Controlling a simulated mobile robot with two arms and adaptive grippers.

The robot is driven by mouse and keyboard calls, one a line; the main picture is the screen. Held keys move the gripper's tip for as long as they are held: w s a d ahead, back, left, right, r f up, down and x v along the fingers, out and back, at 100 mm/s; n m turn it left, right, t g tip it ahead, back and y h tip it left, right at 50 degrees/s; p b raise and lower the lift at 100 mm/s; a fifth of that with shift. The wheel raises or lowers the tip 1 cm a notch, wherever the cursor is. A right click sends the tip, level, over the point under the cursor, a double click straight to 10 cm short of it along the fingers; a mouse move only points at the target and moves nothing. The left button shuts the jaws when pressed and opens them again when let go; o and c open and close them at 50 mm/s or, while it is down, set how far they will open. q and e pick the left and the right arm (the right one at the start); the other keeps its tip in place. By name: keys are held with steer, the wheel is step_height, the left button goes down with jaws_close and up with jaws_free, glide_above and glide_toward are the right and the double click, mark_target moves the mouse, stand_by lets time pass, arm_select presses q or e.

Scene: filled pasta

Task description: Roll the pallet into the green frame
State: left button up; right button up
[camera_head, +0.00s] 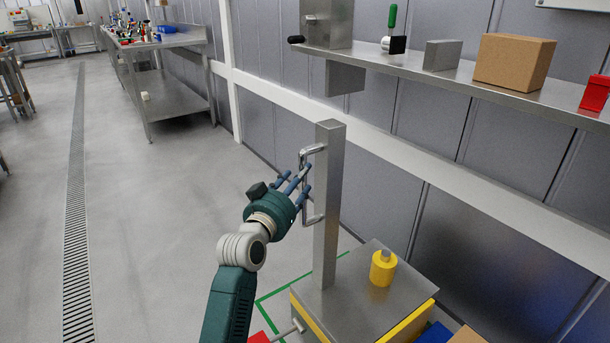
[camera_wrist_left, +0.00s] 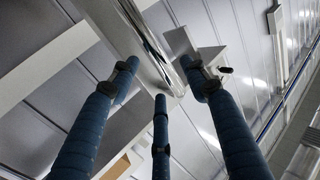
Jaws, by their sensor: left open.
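The pallet (camera_head: 350,300) is a low steel-topped cart with yellow edges, at the bottom right of the head view. An upright steel post (camera_head: 328,210) rises from it with a chrome handle (camera_head: 305,190) on its left side. My left gripper (camera_head: 300,180) is at this handle with its fingers spread and open. In the left wrist view the three blue fingers (camera_wrist_left: 165,90) reach up around the chrome handle (camera_wrist_left: 150,45); contact is unclear. The green frame (camera_head: 271,292) is a line on the floor, partly hidden behind the pallet. My right gripper is out of view.
A yellow cylinder (camera_head: 383,268) stands on the pallet. A wall shelf (camera_head: 450,85) with a cardboard box (camera_head: 513,61) and tools runs along the right. A red object (camera_head: 258,337) shows at the bottom edge. Open floor (camera_head: 150,230) lies to the left.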

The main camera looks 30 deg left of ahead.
arm_select(q)
steer(key=w, duration=0.2)
steer(key=w+a, duration=0.1)
steer(key=w, duration=0.1)
steer(key=shift+w+b, duration=0.3)
steer(key=shift+w, duration=0.05)
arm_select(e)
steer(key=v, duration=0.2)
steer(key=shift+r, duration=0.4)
arm_select(q)
jaws_close()
